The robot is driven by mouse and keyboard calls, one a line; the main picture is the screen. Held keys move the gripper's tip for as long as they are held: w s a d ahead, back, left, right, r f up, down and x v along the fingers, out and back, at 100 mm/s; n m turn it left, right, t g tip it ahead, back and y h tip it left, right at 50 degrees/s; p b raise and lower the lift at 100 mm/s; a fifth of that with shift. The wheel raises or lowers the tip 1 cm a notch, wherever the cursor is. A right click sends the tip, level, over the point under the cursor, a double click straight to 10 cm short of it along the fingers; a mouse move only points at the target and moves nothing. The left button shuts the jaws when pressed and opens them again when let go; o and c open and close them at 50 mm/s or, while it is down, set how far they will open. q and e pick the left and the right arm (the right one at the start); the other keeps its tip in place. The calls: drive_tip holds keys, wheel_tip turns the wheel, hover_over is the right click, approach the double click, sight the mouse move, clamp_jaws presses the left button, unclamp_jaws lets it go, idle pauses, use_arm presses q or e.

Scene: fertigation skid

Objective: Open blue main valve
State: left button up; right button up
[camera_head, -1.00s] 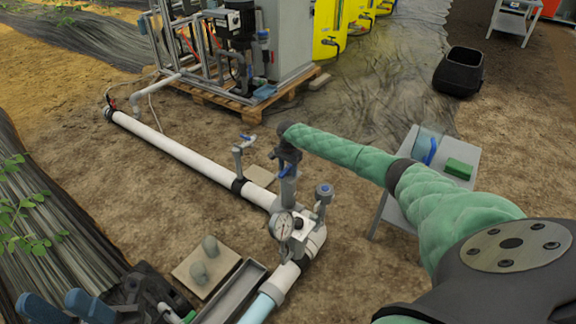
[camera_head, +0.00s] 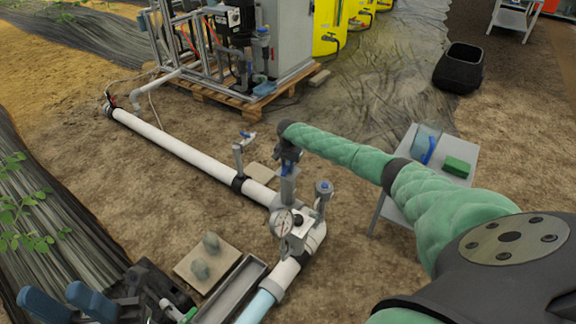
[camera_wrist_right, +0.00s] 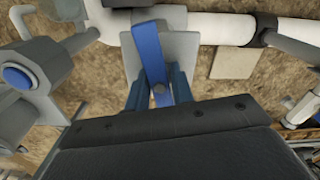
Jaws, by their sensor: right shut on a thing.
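The blue main valve's lever (camera_wrist_right: 149,52) shows in the right wrist view, running up the picture from between my right gripper's fingers. In the head view a little of its blue (camera_head: 285,169) shows under my wrist, on top of the grey valve body (camera_head: 288,190). My right gripper (camera_wrist_right: 158,92) is shut on the lever, with one dark blue finger on each side; in the head view (camera_head: 287,158) its fingers are mostly hidden. My left gripper (camera_head: 55,296) is at the lower left of the head view, its two blue fingers apart and empty.
A smaller blue-handled valve (camera_head: 243,143) stands farther up the white pipe (camera_head: 175,149). A grey side table (camera_head: 397,205) is right of my arm. A tray (camera_head: 228,292) lies left of the pipe.

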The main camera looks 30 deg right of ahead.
drive_tip(key=n+p, duration=0.1)
drive_tip(key=n, duration=0.2)
drive_tip(key=shift+s+a+f+n, duration=0.1)
drive_tip(key=shift+n, duration=0.3)
drive_tip(key=n+p, duration=0.1)
drive_tip(key=n, duration=0.2)
drive_tip(key=shift+f+n, duration=0.1)
drive_tip(key=shift+n, duration=0.2)
drive_tip(key=n, duration=0.4)
drive_tip(key=shift+n, duration=0.4)
drive_tip(key=n, duration=0.4)
drive_tip(key=shift+n, duration=0.3)
drive_tip(key=o, duration=1)
drive_tip(key=shift+s, duration=0.1)
drive_tip(key=shift+o, duration=0.2)
